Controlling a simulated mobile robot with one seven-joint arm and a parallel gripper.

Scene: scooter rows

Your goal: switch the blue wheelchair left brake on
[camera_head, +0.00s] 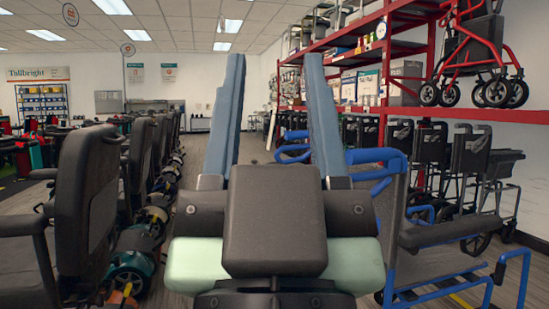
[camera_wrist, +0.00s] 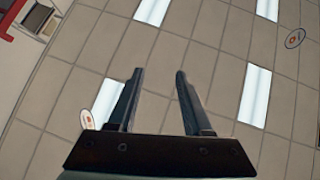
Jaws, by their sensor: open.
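The blue wheelchair (camera_head: 378,155) stands at the right in the head view, close beside my arm. It has a blue tube frame and a dark armrest pad (camera_head: 450,231). My arm hides part of it, and I cannot make out its left brake. In the wrist view my gripper (camera_wrist: 159,72) is open and empty against the ceiling. The wheelchair does not show in the wrist view.
A row of dark scooter seats (camera_head: 86,190) stands close on the left. Red shelving (camera_head: 470,113) at the right holds boxes and a red walker (camera_head: 472,60), with folded black wheelchairs (camera_head: 470,155) below. An aisle runs back behind my gripper. The wrist view shows ceiling tiles and lights.

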